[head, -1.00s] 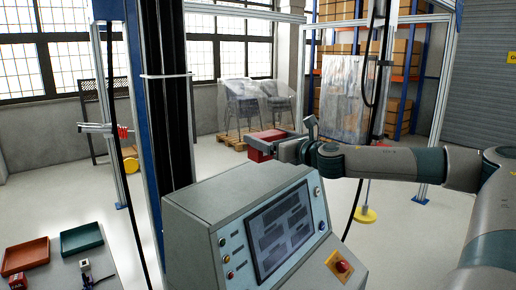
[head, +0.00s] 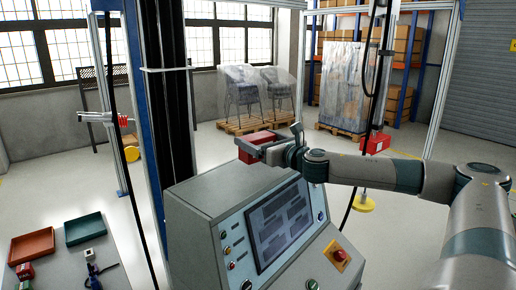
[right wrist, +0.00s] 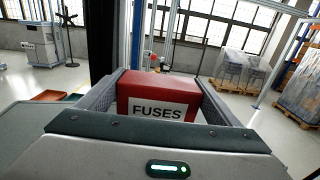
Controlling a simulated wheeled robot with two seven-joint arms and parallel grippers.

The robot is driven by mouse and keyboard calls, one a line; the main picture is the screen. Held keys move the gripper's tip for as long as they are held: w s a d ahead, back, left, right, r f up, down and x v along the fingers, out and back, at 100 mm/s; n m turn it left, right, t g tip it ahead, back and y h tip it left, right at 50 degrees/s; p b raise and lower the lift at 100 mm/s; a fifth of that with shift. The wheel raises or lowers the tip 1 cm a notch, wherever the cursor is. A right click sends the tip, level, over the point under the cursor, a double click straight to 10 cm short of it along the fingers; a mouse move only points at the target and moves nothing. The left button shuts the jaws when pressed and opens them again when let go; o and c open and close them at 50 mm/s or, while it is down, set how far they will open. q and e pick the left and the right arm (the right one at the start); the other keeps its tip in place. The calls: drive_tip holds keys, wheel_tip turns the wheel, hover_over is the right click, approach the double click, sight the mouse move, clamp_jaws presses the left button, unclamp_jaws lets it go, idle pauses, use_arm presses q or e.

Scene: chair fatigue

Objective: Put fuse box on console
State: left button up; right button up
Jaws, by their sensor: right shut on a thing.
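The red fuse box (right wrist: 158,92), with a white label reading FUSES, sits between the fingers of my right gripper (right wrist: 160,95) in the right wrist view. In the head view the right gripper (head: 264,143) is shut on the fuse box (head: 254,141) behind the top of the console. The grey console (head: 200,200) stands in the lower middle with a screen and buttons. The box appears just above and beyond the console's rear top edge; I cannot tell whether they touch. My left gripper is not in view.
A table (head: 122,275) at lower left bears a red-brown tray (head: 31,246), a green tray (head: 85,229) and small parts. A dark column (head: 172,110) rises behind the console. A red box (head: 377,143) hangs at the right. Wrapped chairs (head: 245,90) stand on pallets beyond.

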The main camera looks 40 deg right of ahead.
drive_tip(key=shift+f, duration=1.35)
drive_tip(key=shift+f, duration=0.15)
drive_tip(key=o, duration=1.1)
